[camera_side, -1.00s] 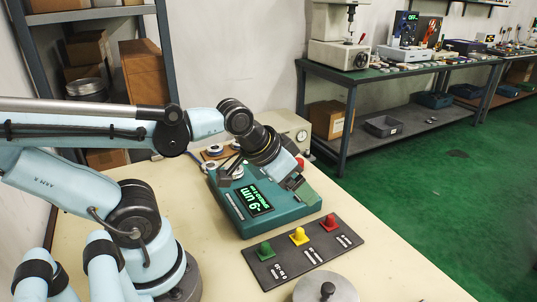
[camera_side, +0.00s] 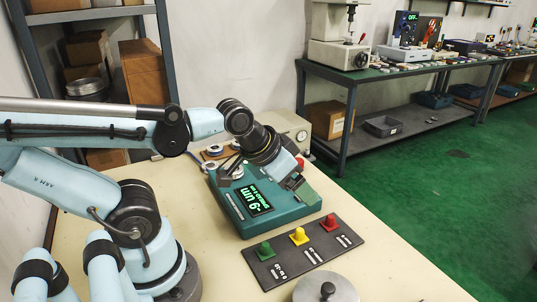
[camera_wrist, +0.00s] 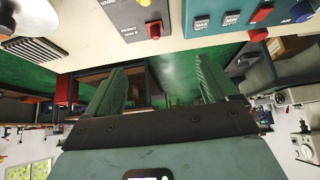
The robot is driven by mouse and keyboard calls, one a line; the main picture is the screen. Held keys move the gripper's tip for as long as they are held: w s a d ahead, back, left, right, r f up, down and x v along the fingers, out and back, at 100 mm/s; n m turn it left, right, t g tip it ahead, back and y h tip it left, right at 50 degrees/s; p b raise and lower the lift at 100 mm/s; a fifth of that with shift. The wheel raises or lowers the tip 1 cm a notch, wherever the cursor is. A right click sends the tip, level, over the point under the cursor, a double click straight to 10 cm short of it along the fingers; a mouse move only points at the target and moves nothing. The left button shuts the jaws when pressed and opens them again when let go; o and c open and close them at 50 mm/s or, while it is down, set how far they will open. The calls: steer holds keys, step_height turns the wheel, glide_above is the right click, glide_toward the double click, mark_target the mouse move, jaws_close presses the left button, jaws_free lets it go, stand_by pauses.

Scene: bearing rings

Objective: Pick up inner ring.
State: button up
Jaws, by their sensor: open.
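My gripper (camera_wrist: 162,72) is open in the wrist view, with its two green-grey fingers apart and nothing between them. In the side view the end of my arm hangs over the teal gauge (camera_side: 268,208), whose display reads "-9 um". Small pale rings (camera_side: 214,151) lie behind the gauge, partly hidden by my arm. I cannot tell which of them, if any, is the inner ring. No ring shows clearly in the wrist view.
A dark sorting panel (camera_side: 306,252) with green, yellow and red knobs lies in front of the gauge. A round metal plate (camera_side: 330,290) with a black knob is at the near edge. A beige machine (camera_side: 290,128) stands behind. The right front table is bare.

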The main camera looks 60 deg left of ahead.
steer(key=s+a+r+n+g, duration=0.15)
steer(key=a+g, duration=0.25)
steer(key=a, duration=0.8)
steer(key=s+a+r+n+g, duration=0.1)
steer(key=a+n+g, duration=0.2)
steer(key=a, duration=0.9)
steer(key=f, duration=0.6)
steer(key=shift+s+f, duration=0.1)
steer(key=shift+s, duration=0.1)
steer(key=shift+s+a+f, duration=0.15)
steer(key=shift+f, duration=0.85)
steer(key=shift+s+a+f, duration=0.1)
steer(key=shift+f, duration=1.5)
steer(key=c, duration=1.4)
steer(key=shift+r, duration=0.15)
